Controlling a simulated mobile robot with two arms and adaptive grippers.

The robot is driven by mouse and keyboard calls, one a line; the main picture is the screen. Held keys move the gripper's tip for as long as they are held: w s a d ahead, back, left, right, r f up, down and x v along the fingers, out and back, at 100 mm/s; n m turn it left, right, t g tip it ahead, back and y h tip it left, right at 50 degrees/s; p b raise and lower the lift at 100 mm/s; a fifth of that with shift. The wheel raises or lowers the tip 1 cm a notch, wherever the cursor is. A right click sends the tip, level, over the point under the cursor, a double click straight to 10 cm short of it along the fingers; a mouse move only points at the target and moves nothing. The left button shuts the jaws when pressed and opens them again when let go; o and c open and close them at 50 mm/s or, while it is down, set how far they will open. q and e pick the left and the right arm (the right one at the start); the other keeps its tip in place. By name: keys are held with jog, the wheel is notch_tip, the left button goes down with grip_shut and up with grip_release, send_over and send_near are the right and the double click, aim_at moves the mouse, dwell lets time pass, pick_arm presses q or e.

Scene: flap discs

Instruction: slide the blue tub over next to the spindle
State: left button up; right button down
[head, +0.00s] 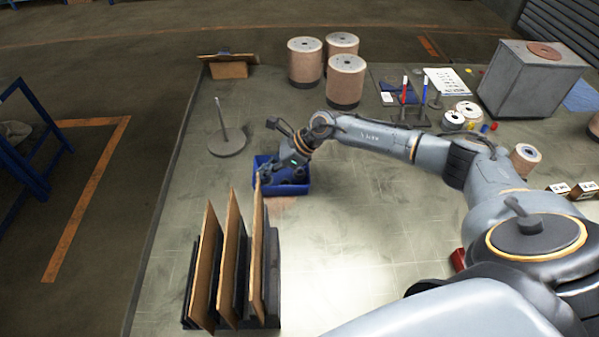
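The blue tub (297,188) sits on the grey table, left of centre in the head view. The spindle (226,136) is an upright grey rod on a round base, up and left of the tub with a short gap of bare table between them. My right gripper (277,178) reaches in from the right and is down at the tub, its fingers over or inside it. The gripper covers much of the tub's inside, so its fingertips and any contact with the tub wall are hard to make out. My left gripper is not in view.
A dark rack with upright brown boards (230,265) stands just below the tub. Several tan disc stacks (305,62) stand at the back. Red and blue markers (404,90) and a grey box (530,80) are further right. Table left of the tub is clear.

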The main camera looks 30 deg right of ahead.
jog(key=w+a+b, duration=0.1)
jog(key=w+a, duration=0.1)
jog(key=a, duration=0.2)
jog(key=w+a+b, duration=0.2)
jog(key=a, duration=0.2)
jog(key=w+a+b, duration=0.1)
jog(key=w+a, duration=0.1)
jog(key=a, duration=0.2)
jog(key=shift+w+f+b, duration=0.15)
jog(key=shift+w+b, duration=0.15)
jog(key=shift+w, duration=0.05)
jog(key=shift+w+a, duration=0.15)
jog(key=shift+a, duration=0.1)
jog(key=shift+d, duration=0.1)
